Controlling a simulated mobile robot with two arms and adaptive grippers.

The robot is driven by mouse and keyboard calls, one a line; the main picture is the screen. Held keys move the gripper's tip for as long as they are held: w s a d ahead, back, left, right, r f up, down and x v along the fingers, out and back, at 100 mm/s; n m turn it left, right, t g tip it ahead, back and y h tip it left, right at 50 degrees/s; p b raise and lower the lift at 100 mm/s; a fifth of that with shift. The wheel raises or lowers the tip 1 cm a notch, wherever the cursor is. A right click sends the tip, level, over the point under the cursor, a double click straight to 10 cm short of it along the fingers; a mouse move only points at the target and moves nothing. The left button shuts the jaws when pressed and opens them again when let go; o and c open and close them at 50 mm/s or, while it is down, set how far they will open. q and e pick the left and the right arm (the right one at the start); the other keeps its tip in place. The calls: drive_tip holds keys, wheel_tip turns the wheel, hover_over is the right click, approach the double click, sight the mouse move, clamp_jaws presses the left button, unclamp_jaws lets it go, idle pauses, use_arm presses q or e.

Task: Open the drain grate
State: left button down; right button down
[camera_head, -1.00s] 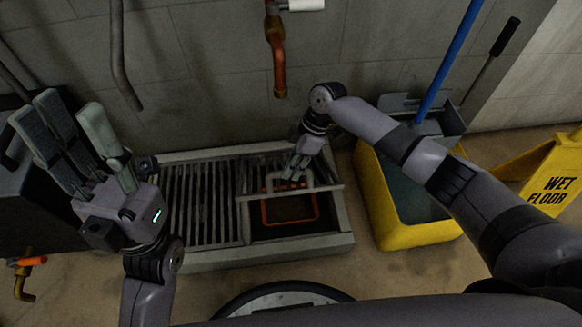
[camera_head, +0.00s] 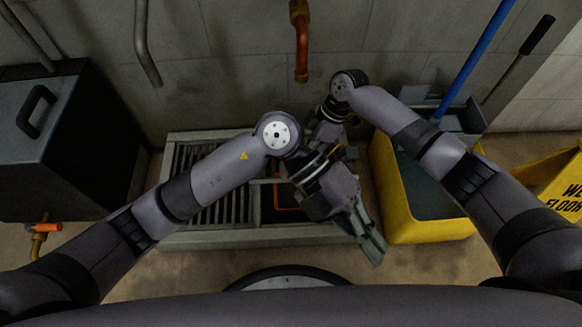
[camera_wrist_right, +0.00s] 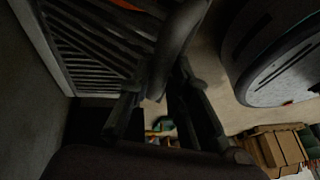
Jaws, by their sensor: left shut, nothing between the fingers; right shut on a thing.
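The drain (camera_head: 180,240) is a low grey frame on the floor against the wall. Its left half carries fixed slats (camera_head: 235,205). On the right is a dark opening with an orange rim (camera_head: 283,208), mostly behind my left arm. The grate panel there is lifted; its edge shows only in part, and its angle is hard to tell. My left gripper (camera_head: 374,250) is shut and empty, above the drain's right front corner. My right gripper (camera_wrist_right: 160,108) is shut on the grate handle, over the drain's back right; the handle is dark and hard to make out.
A yellow mop bucket (camera_head: 425,228) stands close to the drain's right, with a yellow wet-floor sign (camera_head: 560,185) beyond. A black box (camera_head: 60,140) and a brass valve (camera_head: 40,235) are at left. An orange-red pipe (camera_head: 301,45) hangs above the drain.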

drive_tip(key=shift+w+d+f, duration=0.15)
drive_tip(key=shift+w, duration=0.15)
use_arm(q)
drive_tip(key=w+a+f+n+t+y, duration=0.35)
drive_tip(key=w+a+f+t, duration=0.2)
drive_tip(key=w, duration=0.55)
drive_tip(key=w+a+f+n+t+y, duration=0.2)
drive_tip(key=w+a+f+t+y, duration=0.3)
drive_tip(key=w, duration=0.5)
drive_tip(key=shift+g, duration=0.25)
drive_tip(key=w+f, duration=0.1)
drive_tip(key=f, duration=0.2)
drive_tip(key=w+f, duration=0.2)
drive_tip(key=f, duration=0.1)
drive_tip(key=w+f, duration=0.1)
drive_tip(key=f, duration=0.2)
drive_tip(key=shift+w+a+f, duration=0.15)
drive_tip(key=shift+w+a, duration=0.05)
